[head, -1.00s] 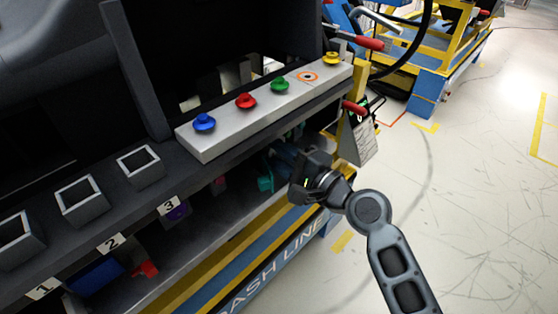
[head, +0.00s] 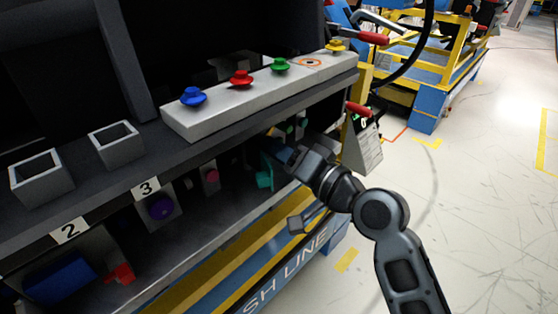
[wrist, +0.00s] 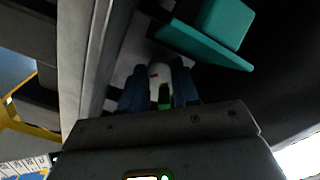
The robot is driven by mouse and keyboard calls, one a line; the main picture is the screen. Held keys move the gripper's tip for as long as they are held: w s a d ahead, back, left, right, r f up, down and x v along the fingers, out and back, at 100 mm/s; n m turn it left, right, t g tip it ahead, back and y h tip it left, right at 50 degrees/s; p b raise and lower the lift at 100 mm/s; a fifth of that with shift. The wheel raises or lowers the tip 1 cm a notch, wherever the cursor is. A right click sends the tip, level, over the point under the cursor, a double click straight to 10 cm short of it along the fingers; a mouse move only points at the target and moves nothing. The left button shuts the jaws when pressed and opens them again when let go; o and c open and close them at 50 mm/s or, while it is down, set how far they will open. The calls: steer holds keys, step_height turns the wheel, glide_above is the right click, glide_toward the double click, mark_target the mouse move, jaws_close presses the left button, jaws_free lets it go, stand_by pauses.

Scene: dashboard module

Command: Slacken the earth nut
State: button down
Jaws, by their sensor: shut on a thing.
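My gripper (wrist: 159,90) reaches under the dashboard shelf, its dark blue fingers shut on a small pale, rounded piece with a green part (wrist: 164,101), which appears to be the earth nut. A small red mark shows on the pale part. In the head view my gripper (head: 285,152) is inside the recess, and its fingertips are partly hidden by the shelf edge and shadow. A green spot (head: 290,130) shows just beyond the fingers there. The nut's threads and seat cannot be made out.
A teal block (wrist: 225,22) is close by the fingers; it also shows in the head view (head: 264,172). The shelf (head: 235,133) overhangs the recess. A grey strip (head: 215,117) with coloured knobs lies on top. A red-handled lever (head: 362,109) is to the right. Floor at right is open.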

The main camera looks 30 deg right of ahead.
steer(key=shift+f+n+b, duration=0.2)
steer(key=shift+n+b, duration=1.35)
steer(key=shift+n, duration=0.75)
steer(key=c, duration=1.1)
jaws_free()
steer(key=shift+r, duration=0.1)
steer(key=v, duration=0.7)
steer(key=shift+s, duration=0.4)
steer(key=shift+d, duration=0.1)
